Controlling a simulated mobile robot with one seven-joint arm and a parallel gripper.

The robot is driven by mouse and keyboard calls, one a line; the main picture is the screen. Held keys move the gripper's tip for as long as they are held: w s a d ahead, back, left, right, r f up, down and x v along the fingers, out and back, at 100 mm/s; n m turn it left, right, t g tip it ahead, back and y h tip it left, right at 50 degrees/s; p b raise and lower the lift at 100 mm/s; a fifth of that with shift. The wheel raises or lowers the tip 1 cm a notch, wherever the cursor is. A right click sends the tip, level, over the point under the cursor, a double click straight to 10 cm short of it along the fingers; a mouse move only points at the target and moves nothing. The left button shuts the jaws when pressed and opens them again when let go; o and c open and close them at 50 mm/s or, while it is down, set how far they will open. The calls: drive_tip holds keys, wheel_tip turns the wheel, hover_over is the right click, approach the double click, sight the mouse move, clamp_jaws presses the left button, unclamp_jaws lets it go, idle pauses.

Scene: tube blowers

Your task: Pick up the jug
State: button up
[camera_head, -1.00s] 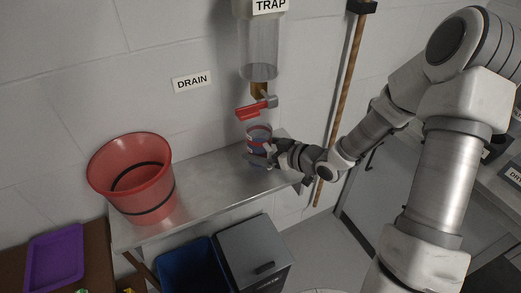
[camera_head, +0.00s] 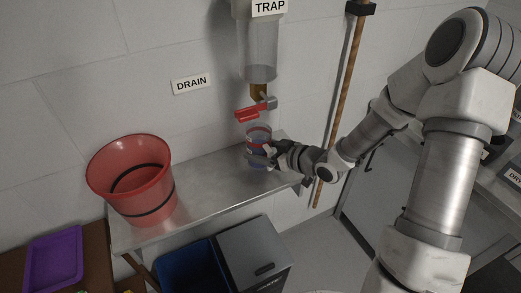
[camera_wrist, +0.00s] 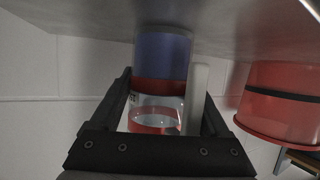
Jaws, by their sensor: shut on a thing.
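The jug (camera_head: 257,134) is a clear cup with a blue lower part and red bands. It is at the right end of the metal shelf, below the trap's red-handled tap (camera_head: 252,110). My gripper (camera_head: 268,151) is shut on the jug from the right. In the wrist view, which is upside down, the jug (camera_wrist: 162,55) is between my two dark fingers (camera_wrist: 165,90). A pale bar (camera_wrist: 197,88), perhaps its handle, runs along its right side. Its base looks at or very near the shelf; I cannot tell if there is a gap.
A red bucket (camera_head: 128,175) with a black band stands at the left end of the shelf (camera_head: 205,195). The shelf between bucket and jug is clear. Blue (camera_head: 190,268) and grey (camera_head: 252,255) bins stand below. A wooden pole (camera_head: 338,110) is right of the tap.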

sight(268, 140)
drive_tip(key=shift+r, duration=0.7)
wheel_tip(268, 140, up, 3)
drive_tip(key=shift+f+p, duration=0.1)
drive_tip(key=shift+p, duration=0.5)
drive_tip(key=s+d+r+p, duration=0.35)
drive_tip(key=d+r, duration=0.35)
drive_tip(key=d, duration=0.4)
drive_tip(key=shift+w+a+r+m+t+h, duration=0.2)
drive_tip(key=shift+w+r+m+t+h, duration=0.3)
drive_tip(key=shift+m+h, duration=0.4)
drive_tip(key=shift+w+a+r+m+t+h, duration=0.15)
drive_tip(key=shift+w+r+m+t+h, duration=0.15)
drive_tip(key=shift+r+m+t+h, duration=0.45)
drive_tip(key=shift+w+a+r+m+t+h, duration=0.25)
drive_tip(key=shift+w+m+t+h, duration=0.2)
drive_tip(key=shift+m+h, duration=0.6)
